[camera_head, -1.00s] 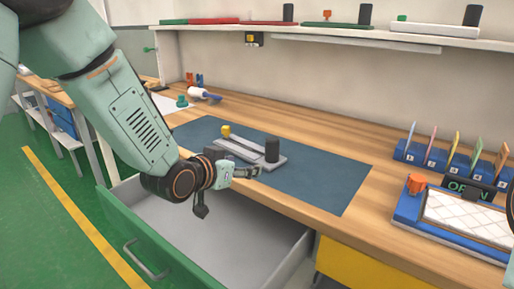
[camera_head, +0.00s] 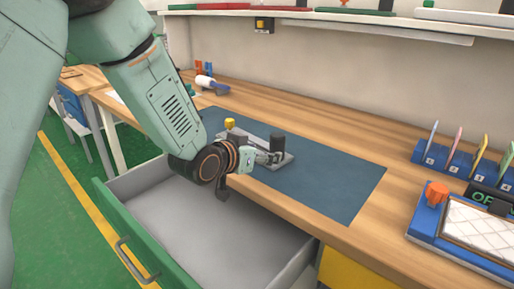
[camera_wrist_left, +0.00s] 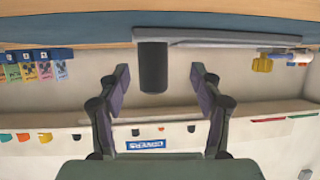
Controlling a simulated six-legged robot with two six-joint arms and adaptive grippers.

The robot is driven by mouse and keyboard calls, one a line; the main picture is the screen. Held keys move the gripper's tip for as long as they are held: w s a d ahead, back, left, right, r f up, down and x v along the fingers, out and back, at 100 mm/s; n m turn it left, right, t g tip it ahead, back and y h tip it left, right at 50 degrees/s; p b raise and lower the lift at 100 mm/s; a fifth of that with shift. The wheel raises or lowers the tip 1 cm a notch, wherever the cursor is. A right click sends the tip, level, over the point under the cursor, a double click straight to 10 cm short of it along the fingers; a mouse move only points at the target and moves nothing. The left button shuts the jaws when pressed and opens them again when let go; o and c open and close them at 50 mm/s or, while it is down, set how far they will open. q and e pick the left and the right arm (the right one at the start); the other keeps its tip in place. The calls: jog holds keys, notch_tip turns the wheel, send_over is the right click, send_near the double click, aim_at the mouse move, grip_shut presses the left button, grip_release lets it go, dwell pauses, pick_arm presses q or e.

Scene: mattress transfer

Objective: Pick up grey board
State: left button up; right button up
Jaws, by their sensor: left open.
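The grey board (camera_head: 258,139) lies on the dark blue mat (camera_head: 318,180) on the wooden workbench. It carries a black cylinder (camera_head: 278,143) at its near right end and a yellow knob (camera_head: 229,123) at its far left end. My left gripper (camera_head: 270,157) is beside the black cylinder and partly covers the board. In the left wrist view, which is upside down, the open fingers (camera_wrist_left: 160,74) stand on either side of the black cylinder (camera_wrist_left: 153,60) with gaps. The grey board (camera_wrist_left: 225,39) runs across the top there. My right gripper is out of view.
An open green drawer (camera_head: 215,215) with a grey inside sticks out below the bench front, under my left arm. A blue tray (camera_head: 428,222) and a blue card holder (camera_head: 455,168) are at the right. A shelf (camera_head: 370,35) runs along the back.

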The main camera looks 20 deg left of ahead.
aim_at(273, 151)
pick_arm(q)
jog(key=w+d, duration=0.1)
jog(key=w+d+f+b, duration=0.1)
jog(key=w, duration=0.1)
jog(key=shift+f, duration=0.2)
jog(key=shift+w+d+f, duration=0.1)
jog(key=shift+w, duration=0.2)
jog(key=shift+w+f, duration=0.15)
jog(key=shift+w, duration=0.15)
jog(key=shift+c, duration=0.8)
jog(key=c, duration=0.6)
grip_shut()
